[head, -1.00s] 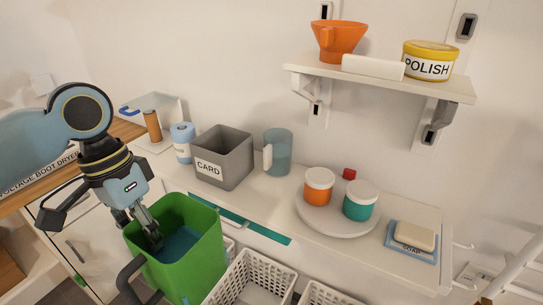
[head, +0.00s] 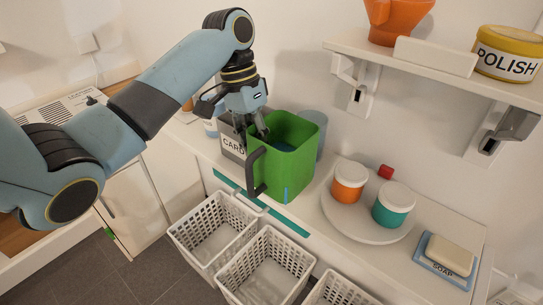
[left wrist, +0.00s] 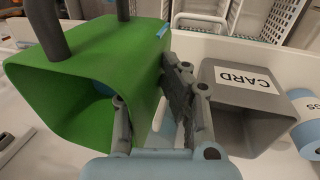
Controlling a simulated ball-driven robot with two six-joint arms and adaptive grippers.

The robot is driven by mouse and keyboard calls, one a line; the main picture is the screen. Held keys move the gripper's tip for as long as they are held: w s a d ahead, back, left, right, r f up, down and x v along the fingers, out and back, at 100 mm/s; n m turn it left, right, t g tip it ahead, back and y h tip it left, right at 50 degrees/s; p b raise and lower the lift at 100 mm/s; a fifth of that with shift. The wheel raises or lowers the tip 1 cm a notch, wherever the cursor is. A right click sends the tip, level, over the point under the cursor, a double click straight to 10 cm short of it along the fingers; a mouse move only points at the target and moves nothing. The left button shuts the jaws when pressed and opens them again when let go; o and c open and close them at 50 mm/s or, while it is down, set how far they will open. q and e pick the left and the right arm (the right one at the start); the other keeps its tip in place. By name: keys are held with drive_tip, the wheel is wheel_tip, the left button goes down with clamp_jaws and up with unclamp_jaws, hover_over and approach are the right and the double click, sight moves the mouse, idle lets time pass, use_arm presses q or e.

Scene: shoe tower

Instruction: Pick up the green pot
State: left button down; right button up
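A teal-green pot (head: 394,205) with a white lid stands upright on a round white tray (head: 350,222), right of an orange pot (head: 348,182) with a white lid. My left gripper (head: 262,132) is well left of these pots. It is shut on the rim wall of a large green jug (head: 292,172) with a dark handle. The wrist view shows one finger inside the jug (left wrist: 80,65) and the other outside. I cannot tell whether the jug touches the counter. My right gripper is not in view.
A grey CARD box (left wrist: 250,110) stands beside the jug. A blue-grey pitcher (head: 313,125) is partly hidden behind it. White baskets (head: 265,265) hang below the counter's front. A soap dish (head: 445,262) is at the right. A shelf (head: 400,70) overhangs the back.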

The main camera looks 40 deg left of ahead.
sight(272, 144)
use_arm(q)
drive_tip(key=w, duration=0.4)
drive_tip(key=shift+w+d+f, duration=0.1)
drive_tip(key=shift+w+d, duration=0.1)
drive_tip(key=shift+f, duration=0.65)
wheel_tip(272, 144, down, 4)
drive_tip(key=shift+s+f, duration=0.1)
drive_tip(key=shift+f, duration=0.1)
drive_tip(key=shift+w+f+p, duration=0.25)
drive_tip(key=shift+f+p, duration=0.05)
drive_tip(key=shift+f, duration=0.2)
drive_tip(key=c, duration=2)
unclamp_jaws()
drive_tip(key=shift+s+f, duration=0.1)
drive_tip(key=shift+f, duration=0.05)
drive_tip(key=shift+o, duration=1.2)
